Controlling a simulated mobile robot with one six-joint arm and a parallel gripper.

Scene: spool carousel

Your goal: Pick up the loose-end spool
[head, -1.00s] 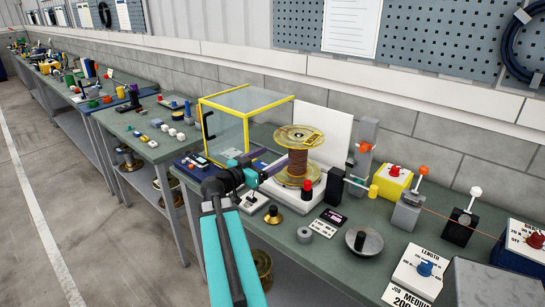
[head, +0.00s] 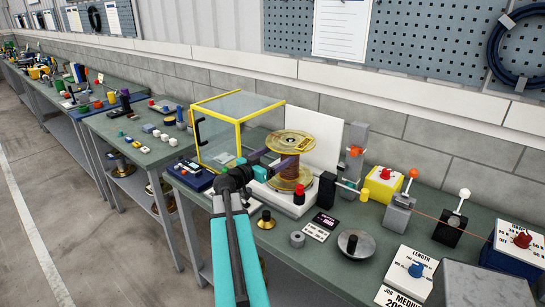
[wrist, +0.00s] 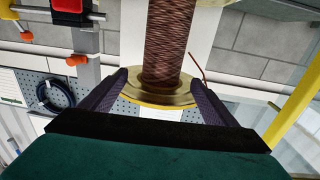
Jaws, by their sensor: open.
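The spool (head: 289,168) has clear amber flanges and copper-brown wire. It stands upright on a white base (head: 284,194) on the bench. In the wrist view the spool's winding (wrist: 165,45) fills the upper middle, and a loose wire end (wrist: 198,68) sticks out beside it. My gripper (head: 273,162) is open with its dark purple fingers at the spool's left side, at winding height. In the wrist view my gripper (wrist: 158,100) has one finger on each side of a flange, with gaps showing. I see no grip on the spool.
A yellow-framed clear guard (head: 241,104) stands open to the left, close to my gripper. A white panel (head: 328,135) stands behind the spool. A grey post (head: 355,150) with an orange knob and a yellow-tipped arm is just right. Several small parts lie in front.

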